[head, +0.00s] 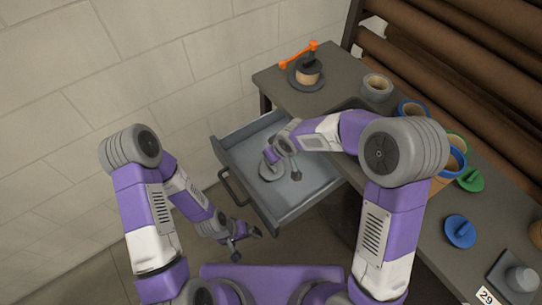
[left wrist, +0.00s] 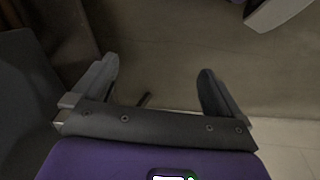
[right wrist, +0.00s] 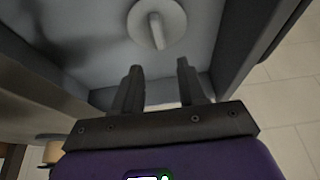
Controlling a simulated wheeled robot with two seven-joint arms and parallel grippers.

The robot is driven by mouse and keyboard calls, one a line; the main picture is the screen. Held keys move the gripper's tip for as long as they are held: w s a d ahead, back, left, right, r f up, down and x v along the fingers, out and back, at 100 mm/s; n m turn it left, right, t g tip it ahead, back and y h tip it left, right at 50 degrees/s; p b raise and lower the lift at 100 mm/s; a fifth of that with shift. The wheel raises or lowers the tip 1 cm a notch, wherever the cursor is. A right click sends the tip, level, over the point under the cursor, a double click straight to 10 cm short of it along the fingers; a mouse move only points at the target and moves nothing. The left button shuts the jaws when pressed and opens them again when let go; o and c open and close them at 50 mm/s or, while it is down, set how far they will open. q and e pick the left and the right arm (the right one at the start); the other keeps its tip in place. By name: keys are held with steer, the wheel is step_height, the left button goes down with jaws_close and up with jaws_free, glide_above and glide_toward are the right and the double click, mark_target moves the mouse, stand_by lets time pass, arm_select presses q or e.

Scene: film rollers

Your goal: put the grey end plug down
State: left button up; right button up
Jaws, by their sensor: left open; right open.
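The grey end plug (head: 269,174), a round disc with a raised grip, lies flat on the floor of the open drawer (head: 312,187). It also shows at the top of the right wrist view (right wrist: 172,32). My right gripper (head: 284,167) reaches into the drawer from the right. Its two fingers stand apart and empty, and in the right wrist view they point toward the plug with a gap between. My left gripper (head: 244,244) is open and empty, low in front of the drawer.
The drawer walls and handle (head: 231,188) stand close to both arms.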

arm_select(q)
steer(key=shift+r+p, duration=0.45)
steer(key=shift+r, duration=0.2)
arm_select(e)
steer(key=shift+v, duration=2.2)
